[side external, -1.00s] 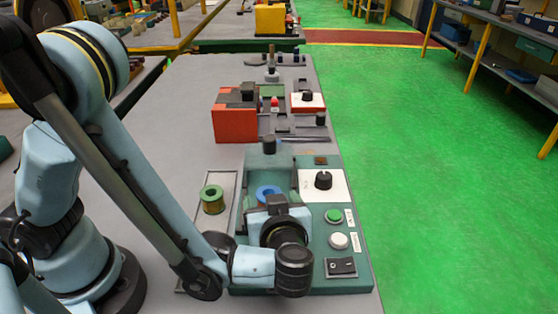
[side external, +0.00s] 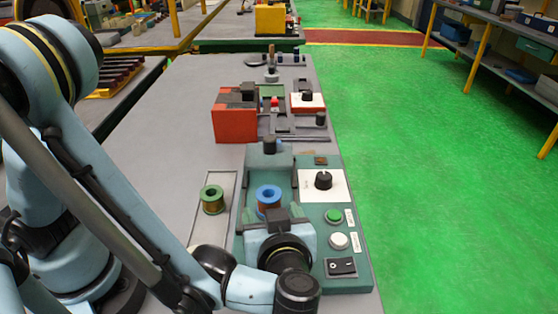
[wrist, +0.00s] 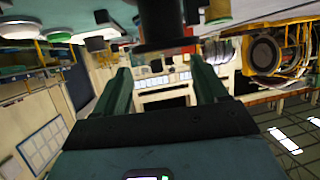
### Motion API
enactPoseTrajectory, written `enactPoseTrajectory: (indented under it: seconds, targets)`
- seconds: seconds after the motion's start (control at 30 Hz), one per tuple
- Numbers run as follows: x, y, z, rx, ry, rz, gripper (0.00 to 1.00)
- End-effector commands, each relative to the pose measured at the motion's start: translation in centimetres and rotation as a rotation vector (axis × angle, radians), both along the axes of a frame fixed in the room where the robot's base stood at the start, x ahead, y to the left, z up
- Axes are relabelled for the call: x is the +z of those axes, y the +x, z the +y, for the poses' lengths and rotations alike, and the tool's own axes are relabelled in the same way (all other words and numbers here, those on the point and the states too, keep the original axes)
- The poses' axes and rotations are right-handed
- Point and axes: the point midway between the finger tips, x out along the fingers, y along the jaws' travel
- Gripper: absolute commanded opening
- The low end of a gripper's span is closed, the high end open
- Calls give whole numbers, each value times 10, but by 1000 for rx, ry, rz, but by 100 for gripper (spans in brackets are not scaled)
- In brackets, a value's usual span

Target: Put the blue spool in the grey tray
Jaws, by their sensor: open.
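The blue spool (side external: 268,196), with a blue top flange and copper-coloured winding, stands upright in the bay of the green machine (side external: 250,163). The grey tray (side external: 226,178) is a shallow rectangle left of the machine, with a green spool (side external: 212,199) standing in it. My gripper (side external: 277,217) is just on the near side of the blue spool, appearing apart from it; the spool's lower near side is partly hidden. In the wrist view my gripper (wrist: 165,85) has its two fingers spread with nothing held between them. I cannot make out the blue spool there.
The machine's right side carries a black knob (side external: 323,180), a green button (side external: 333,216), a white button (side external: 338,241) and a black switch (side external: 340,266). A black-capped post (side external: 269,145) rises behind the spool. An orange box (side external: 233,116) stands farther back. Tabletop left of the tray is clear.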

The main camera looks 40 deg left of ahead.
Motion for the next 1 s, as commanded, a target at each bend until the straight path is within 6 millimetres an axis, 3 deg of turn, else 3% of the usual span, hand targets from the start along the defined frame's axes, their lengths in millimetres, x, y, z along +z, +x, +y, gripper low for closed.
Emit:
enactPoseTrajectory:
  seconds: [0.53, 0.87, 1.0]
  targets:
    - [-25, 36, 50, 4, 0, 0, 72]
    - [-28, 40, 54, 0, 1, 0, 72]
    - [-28, 40, 54, 1, 1, 0, 51]
